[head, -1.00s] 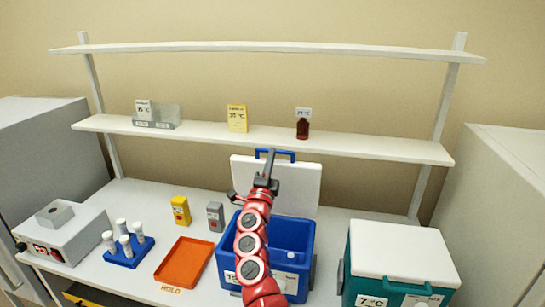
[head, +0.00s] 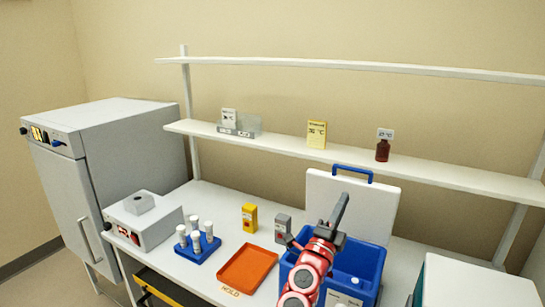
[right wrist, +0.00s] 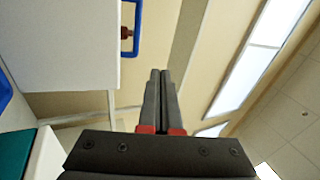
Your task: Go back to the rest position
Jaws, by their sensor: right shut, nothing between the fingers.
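My right gripper (head: 341,207) is shut and empty, on the red arm that comes up from the bottom of the head view. It appears in front of the raised white lid of the blue cooler box (head: 370,257), pointing up. In the right wrist view its two dark fingers (right wrist: 159,75) lie together with nothing between them. My arm hides part of the cooler. My left gripper is not in view.
An orange tray (head: 247,270), a blue tube rack (head: 198,251) and a yellow device (head: 249,217) stand on the bench. A teal, white-lidded cooler (head: 475,285) is at right. A shelf (head: 280,145) runs behind. A grey cabinet (head: 110,150) stands at left.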

